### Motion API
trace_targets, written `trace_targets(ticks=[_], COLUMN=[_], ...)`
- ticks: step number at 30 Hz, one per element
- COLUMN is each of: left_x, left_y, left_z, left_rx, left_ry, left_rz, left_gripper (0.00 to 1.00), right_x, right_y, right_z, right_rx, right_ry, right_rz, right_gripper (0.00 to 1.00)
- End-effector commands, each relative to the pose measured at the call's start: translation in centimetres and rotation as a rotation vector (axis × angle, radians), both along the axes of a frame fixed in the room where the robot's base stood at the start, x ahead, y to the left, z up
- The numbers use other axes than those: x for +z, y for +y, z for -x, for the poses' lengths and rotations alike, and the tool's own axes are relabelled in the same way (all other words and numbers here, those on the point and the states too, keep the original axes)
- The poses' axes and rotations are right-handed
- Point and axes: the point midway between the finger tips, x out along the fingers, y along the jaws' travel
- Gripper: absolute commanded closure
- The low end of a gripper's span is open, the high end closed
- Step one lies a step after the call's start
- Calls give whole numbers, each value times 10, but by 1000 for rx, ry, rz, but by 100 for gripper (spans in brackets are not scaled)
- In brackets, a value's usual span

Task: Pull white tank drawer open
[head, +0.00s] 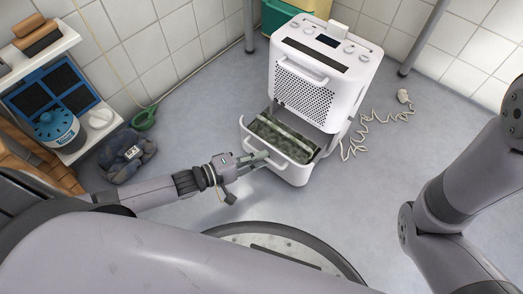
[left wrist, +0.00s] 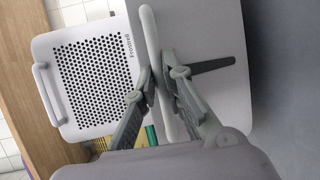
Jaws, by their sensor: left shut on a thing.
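The white tank drawer (head: 290,170) is pulled out from the lower front of a white dehumidifier (head: 318,78). Its inside shows dark green, with a pale bar across the top. My left gripper (head: 258,157) is at the drawer's front, toward its left side. In the left wrist view, the two fingers of my left gripper (left wrist: 161,78) stand on either side of a thin white edge of the drawer (left wrist: 152,40) and are shut on it. The exact contact is partly hidden by the fingers. My right gripper is out of view; only the right arm shows.
The dehumidifier has an upper handle (head: 303,70) and a perforated front, also in the left wrist view (left wrist: 92,85). A white cord (head: 375,125) lies on the floor to its right. A dark bundle (head: 126,155) and a shelf (head: 90,135) stand left.

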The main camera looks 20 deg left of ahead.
Motion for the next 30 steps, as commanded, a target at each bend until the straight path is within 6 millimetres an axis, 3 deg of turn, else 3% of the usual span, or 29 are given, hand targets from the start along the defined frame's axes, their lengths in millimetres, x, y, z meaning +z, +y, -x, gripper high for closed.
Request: trace_targets(ticks=[5, 6, 15, 25, 30], left_x=[0, 0, 0, 0, 3], left_y=[0, 0, 0, 2, 16], left_z=[-1, -1, -1, 1, 17], left_rx=[2, 3, 1, 0, 0], left_ry=[-1, -1, -2, -1, 2], left_rz=[5, 4, 3, 2, -2], left_gripper=[100, 89, 69, 69, 69], right_x=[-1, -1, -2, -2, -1], right_y=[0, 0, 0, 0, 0], right_z=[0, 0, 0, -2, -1], right_rx=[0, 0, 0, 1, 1], right_ry=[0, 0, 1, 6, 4], right_rz=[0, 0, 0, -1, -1], right_gripper=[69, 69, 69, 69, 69])
